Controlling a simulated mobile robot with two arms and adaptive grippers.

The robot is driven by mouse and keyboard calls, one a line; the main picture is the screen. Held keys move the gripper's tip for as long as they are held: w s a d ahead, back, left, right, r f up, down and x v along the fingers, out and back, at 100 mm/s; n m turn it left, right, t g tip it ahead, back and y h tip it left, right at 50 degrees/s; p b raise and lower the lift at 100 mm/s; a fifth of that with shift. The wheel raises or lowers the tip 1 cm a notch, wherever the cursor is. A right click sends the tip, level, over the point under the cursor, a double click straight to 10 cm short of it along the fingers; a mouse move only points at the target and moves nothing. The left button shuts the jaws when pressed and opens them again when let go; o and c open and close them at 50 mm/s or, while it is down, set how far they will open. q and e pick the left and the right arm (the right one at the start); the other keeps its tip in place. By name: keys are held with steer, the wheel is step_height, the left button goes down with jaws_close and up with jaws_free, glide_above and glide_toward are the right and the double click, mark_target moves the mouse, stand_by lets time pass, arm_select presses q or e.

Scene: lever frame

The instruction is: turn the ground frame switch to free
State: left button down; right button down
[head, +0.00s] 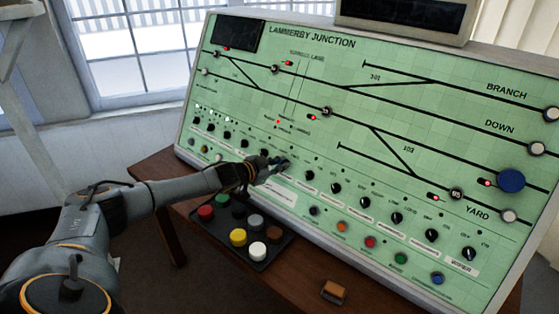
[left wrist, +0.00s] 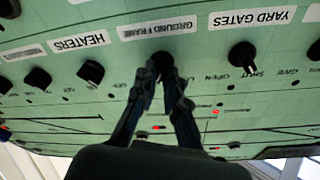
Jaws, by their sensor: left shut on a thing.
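The ground frame switch (left wrist: 161,59) is a small black rotary knob on the green panel (head: 330,150). In the left wrist view its printed label (left wrist: 158,29) reads GROUND FRAME. My left gripper (head: 273,168) reaches the panel's lower middle; in the left wrist view its two dark fingers (left wrist: 161,75) are closed on either side of the knob. The fingers cover much of the knob, so I cannot tell which way it points. In the head view my gripper hides it. My right gripper is in neither view.
The yard gates switch (left wrist: 243,55) and the heaters switch (left wrist: 91,72) sit on either side in the same row. A black tray (head: 268,257) with several coloured buttons is on the brown desk below my left arm. An orange-brown block (head: 334,291) lies near the desk's front.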

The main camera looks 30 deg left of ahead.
arm_select(q)
steer(key=shift+w+r+m+p, duration=0.15)
steer(key=shift+m+p, duration=0.1)
steer(key=shift+m, duration=0.25)
steer(key=shift+s+r+m+p, duration=0.1)
steer(key=shift+m+p, duration=0.15)
steer(key=shift+m, duration=0.25)
steer(key=c, duration=1.5)
jaws_free()
steer(key=shift+w+f, duration=0.1)
steer(key=shift+o, duration=0.5)
steer(key=shift+d+f, duration=0.1)
steer(key=shift+f, duration=0.05)
steer(key=shift+s+g, duration=0.3)
steer(key=shift+s, duration=0.15)
steer(key=v, duration=1.1)
